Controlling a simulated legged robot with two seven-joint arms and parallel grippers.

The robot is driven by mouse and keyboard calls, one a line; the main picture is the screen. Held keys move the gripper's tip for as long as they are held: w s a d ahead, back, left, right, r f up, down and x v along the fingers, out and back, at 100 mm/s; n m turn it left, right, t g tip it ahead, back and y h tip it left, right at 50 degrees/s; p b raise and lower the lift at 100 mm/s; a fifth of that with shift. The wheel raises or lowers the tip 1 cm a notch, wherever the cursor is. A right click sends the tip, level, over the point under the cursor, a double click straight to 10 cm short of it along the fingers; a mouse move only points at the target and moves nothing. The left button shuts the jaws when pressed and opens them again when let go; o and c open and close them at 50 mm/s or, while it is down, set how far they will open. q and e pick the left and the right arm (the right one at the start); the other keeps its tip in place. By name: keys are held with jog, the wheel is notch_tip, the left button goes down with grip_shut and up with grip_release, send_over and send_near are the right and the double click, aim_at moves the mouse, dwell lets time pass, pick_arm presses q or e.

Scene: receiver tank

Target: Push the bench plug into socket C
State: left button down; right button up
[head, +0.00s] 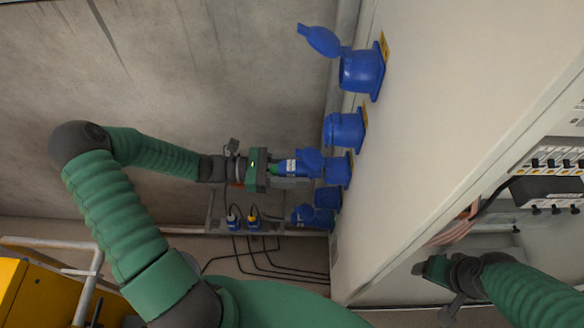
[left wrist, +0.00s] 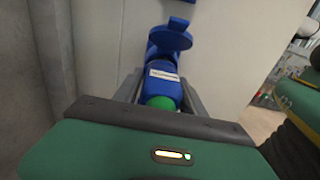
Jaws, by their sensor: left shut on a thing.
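My left gripper (head: 292,168) is shut on the bench plug (head: 290,167), a blue body with a white label and a green rear part. In the left wrist view the plug (left wrist: 163,77) lies between my grey fingers (left wrist: 160,88). Its front end is at a blue socket (head: 338,171) on the pale cabinet, third from the top, with its lid (head: 310,160) swung open. The plug is lined up with this socket; I cannot tell how deep it sits. The socket letters are unreadable. My right gripper (head: 432,270) is at the lower right, away from the sockets; its jaws are unclear.
Other blue sockets sit in the same row: a top one (head: 361,73) with its lid open, a second one (head: 346,130), and a lower one (head: 328,197). Plugs with black cables (head: 234,218) hang on a rail below. A yellow cabinet (head: 35,288) stands lower left.

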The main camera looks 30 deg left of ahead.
aim_at(310, 171)
pick_arm(q)
jog(key=shift+r, duration=0.1)
jog(key=shift+p, duration=0.45)
dwell(0.5)
jog(key=shift+p, duration=0.4)
jog(key=shift+p+x, duration=0.5)
jog(key=shift+x, duration=0.9)
jog(key=shift+d, duration=0.15)
